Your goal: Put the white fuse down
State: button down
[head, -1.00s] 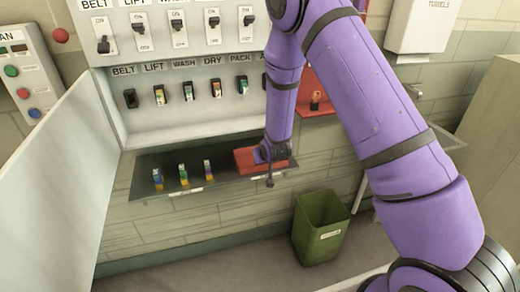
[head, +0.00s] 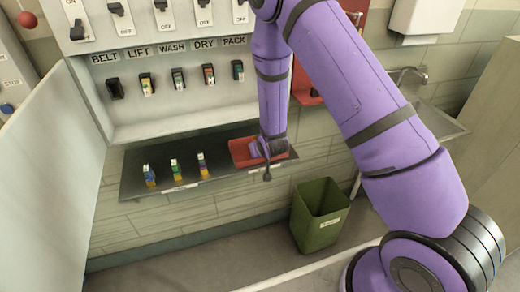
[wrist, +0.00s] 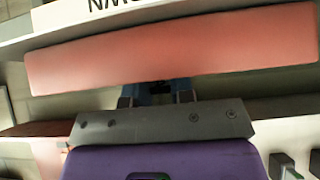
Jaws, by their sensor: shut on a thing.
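My gripper (head: 262,150) points down at the red tray (head: 240,148) on the right part of the dark shelf (head: 220,181). In the wrist view, my gripper (wrist: 160,97) is shut, its fingertips close to the long red side of the tray (wrist: 175,52). Only a small dark bit of what it holds shows between the fingers. The white fuse cannot be made out in either view; the fingers and wrist hide the held thing. I cannot tell whether it touches the tray floor.
Several coloured fuses, such as the middle one (head: 176,168), stand on the shelf left of the tray. Above is a panel with labelled fuse slots (head: 165,78) and switches. An open white door (head: 55,165) borders the left. A green bin (head: 320,215) stands below right.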

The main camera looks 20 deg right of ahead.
jog(key=c, duration=1)
grip_release()
jog(key=shift+s+r, duration=0.15)
jog(key=shift+r, duration=0.15)
jog(key=s+d+r+g, duration=0.1)
jog(key=s+r, duration=0.4)
jog(key=r, duration=0.5)
jog(key=s+d+r, duration=0.1)
jog(key=s+r, duration=0.4)
jog(key=r, duration=0.5)
jog(key=s+d+r+g, duration=0.1)
jog(key=s+r, duration=0.4)
jog(key=r, duration=0.5)
jog(key=shift+g, duration=0.8)
jog(key=s+d+r, duration=0.1)
jog(key=s+r, duration=0.3)
jog(key=s, duration=0.3)
jog(key=s+d+r, duration=0.1)
jog(key=s+r, duration=0.3)
jog(key=s, duration=0.3)
jog(key=s+d+r, duration=0.2)
jog(key=s+r, duration=0.2)
jog(key=s, duration=0.3)
jog(key=shift+s+d+r, duration=0.1)
jog(key=shift+s, duration=0.05)
